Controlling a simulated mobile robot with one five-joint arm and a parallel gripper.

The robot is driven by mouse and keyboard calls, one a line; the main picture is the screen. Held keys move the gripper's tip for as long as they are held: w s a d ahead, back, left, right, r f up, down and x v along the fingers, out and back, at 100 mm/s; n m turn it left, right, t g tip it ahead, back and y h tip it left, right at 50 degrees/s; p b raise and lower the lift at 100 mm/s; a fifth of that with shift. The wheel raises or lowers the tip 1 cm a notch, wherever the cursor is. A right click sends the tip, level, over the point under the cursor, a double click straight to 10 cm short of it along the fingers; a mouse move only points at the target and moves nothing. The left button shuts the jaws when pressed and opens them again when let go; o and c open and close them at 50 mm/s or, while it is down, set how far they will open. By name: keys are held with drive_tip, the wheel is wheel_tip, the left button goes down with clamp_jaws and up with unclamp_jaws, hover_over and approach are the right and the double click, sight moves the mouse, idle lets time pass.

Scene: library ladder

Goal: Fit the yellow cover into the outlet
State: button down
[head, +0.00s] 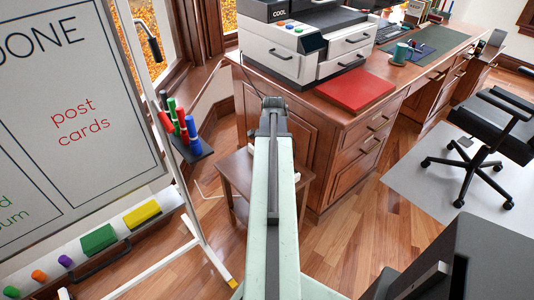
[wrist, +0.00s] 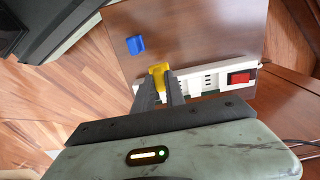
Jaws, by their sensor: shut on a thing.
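The yellow cover (wrist: 158,71) is in the wrist view, between the tips of my gripper (wrist: 160,84), which is shut on it. The white power strip (wrist: 220,77) runs beneath and to the right of it, with dark socket slots and a red switch (wrist: 240,77) at its right part. The cover is over the left part of the strip; I cannot tell whether it is seated in an outlet or just above one. My fingers hide part of the strip.
A blue piece (wrist: 135,45) lies on the brown wooden top, left of and beyond the cover. In the head view, a small wooden table (head: 238,176) stands beside the desk (head: 300,148). A whiteboard (head: 70,110) is at left, an office chair (head: 490,130) at right.

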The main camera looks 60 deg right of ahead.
drive_tip(key=w+d, duration=0.2)
drive_tip(key=d, duration=0.1)
drive_tip(key=w+d, duration=0.3)
drive_tip(key=w+d+f+b, duration=0.1)
drive_tip(key=w+d, duration=0.1)
drive_tip(key=d, duration=0.1)
drive_tip(key=shift+w+f, duration=0.1)
drive_tip(key=shift+w, duration=0.3)
drive_tip(key=shift+f+b, duration=1.95)
drive_tip(key=shift+f, duration=0.05)
drive_tip(key=c, duration=1.4)
unclamp_jaws()
drive_tip(key=shift+r, duration=0.1)
wheel_tip(320, 180, up, 12)
drive_tip(key=p, duration=1.2)
drive_tip(key=shift+r, duration=0.2)
drive_tip(key=shift+s, duration=0.15)
